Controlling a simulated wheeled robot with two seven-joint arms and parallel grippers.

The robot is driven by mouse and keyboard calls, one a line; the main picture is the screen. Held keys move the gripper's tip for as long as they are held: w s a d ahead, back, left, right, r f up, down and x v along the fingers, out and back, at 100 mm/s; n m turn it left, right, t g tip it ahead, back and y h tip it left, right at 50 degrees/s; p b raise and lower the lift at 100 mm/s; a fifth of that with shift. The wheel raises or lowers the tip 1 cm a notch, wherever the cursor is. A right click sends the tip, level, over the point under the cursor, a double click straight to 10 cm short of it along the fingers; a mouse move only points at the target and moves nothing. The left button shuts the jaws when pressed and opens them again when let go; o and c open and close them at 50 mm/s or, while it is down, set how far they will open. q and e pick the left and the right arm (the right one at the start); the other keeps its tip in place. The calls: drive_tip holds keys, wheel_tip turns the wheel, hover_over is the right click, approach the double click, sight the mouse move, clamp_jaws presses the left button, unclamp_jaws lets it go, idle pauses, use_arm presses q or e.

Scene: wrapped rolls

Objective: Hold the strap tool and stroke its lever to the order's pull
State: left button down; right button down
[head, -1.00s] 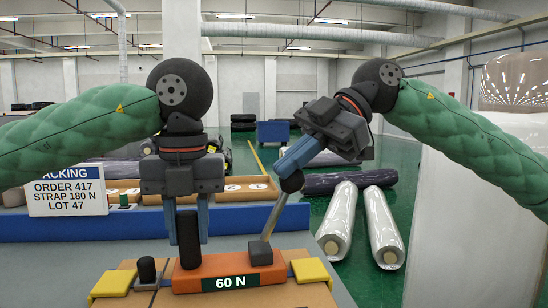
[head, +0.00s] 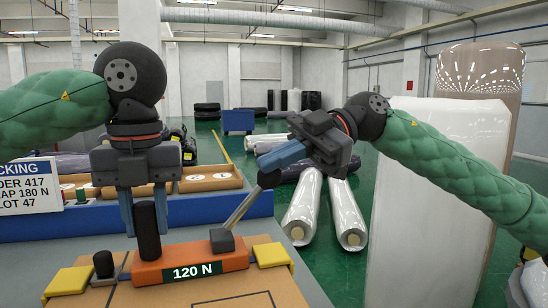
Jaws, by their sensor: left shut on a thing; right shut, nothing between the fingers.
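The orange strap tool (head: 205,258) sits on a brown cardboard surface between two yellow pieces, and its display (head: 193,271) reads 120 N. My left gripper (head: 146,222) is shut on the tool's upright black handle (head: 148,236). The tool's metal lever (head: 241,209) rises from a dark block and leans right, ending in a black knob (head: 268,179). My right gripper (head: 268,163) is shut and empty, its fingertips against or just above the knob; I cannot tell whether they touch. The order sign (head: 28,186), cut off at left, shows strap 180 N.
Yellow pieces (head: 68,281) flank the tool, with a black knob (head: 103,264) beside it. A blue-edged tray bench (head: 230,208) stands behind. Wrapped white rolls (head: 303,205) lie on the green floor. A tall white block (head: 430,190) stands at right.

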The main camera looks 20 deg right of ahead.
drive_tip(key=shift+w+d+f, duration=0.1)
drive_tip(key=shift+d, duration=0.05)
drive_tip(key=v, duration=1)
drive_tip(key=shift+r, duration=0.25)
idle(2.0)
